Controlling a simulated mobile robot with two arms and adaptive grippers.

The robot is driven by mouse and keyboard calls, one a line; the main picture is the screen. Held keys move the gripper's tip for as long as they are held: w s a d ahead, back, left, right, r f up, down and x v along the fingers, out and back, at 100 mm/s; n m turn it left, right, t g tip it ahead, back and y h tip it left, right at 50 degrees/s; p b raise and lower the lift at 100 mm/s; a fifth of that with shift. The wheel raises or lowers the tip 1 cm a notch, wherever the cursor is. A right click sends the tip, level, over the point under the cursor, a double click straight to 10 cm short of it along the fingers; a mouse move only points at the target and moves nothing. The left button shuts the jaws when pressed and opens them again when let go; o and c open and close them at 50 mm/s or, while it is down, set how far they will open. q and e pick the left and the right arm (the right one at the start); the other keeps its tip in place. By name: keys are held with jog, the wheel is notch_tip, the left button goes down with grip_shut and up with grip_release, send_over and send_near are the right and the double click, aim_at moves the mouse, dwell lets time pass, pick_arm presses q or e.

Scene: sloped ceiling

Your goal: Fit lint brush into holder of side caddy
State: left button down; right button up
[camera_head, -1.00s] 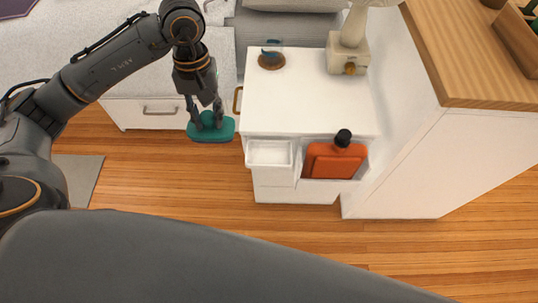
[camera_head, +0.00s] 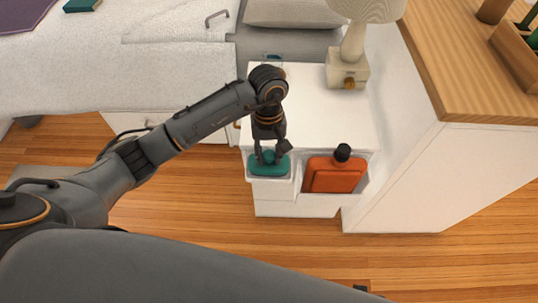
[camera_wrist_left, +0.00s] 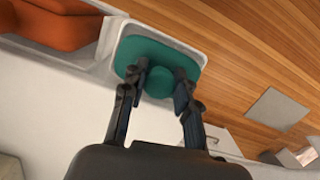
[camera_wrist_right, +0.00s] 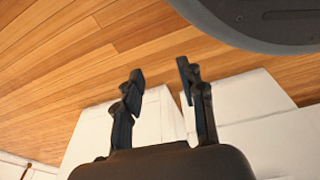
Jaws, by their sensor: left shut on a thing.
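The lint brush is a teal oval piece with a round knob; it shows in the head view (camera_head: 268,168) and in the left wrist view (camera_wrist_left: 150,54). My left gripper (camera_head: 270,154) is shut on its knob from above. The brush is over the white holder (camera_head: 269,191) at the left of the side caddy's front, and its teal body covers most of the opening. I cannot tell whether it rests on the bottom or hangs at the rim. My right gripper (camera_wrist_right: 158,82) has its fingers apart and empty, near white furniture faces above the floor.
An orange bottle with a black cap (camera_head: 334,173) stands in the caddy pocket beside the holder. The white nightstand (camera_head: 308,108) bears a lamp (camera_head: 350,55) behind. A wooden-topped cabinet (camera_head: 465,90) is on the right. The floor in front is open.

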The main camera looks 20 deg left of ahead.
pick_arm(q)
jog(key=shift+f, duration=0.4)
pick_arm(e)
jog(key=shift+w+r, duration=0.15)
jog(key=shift+r, duration=0.05)
pick_arm(q)
jog(key=shift+f, duration=0.15)
jog(key=c, duration=1)
grip_release()
pick_arm(e)
jog(key=shift+w+r, duration=0.3)
jog(key=shift+r, duration=0.05)
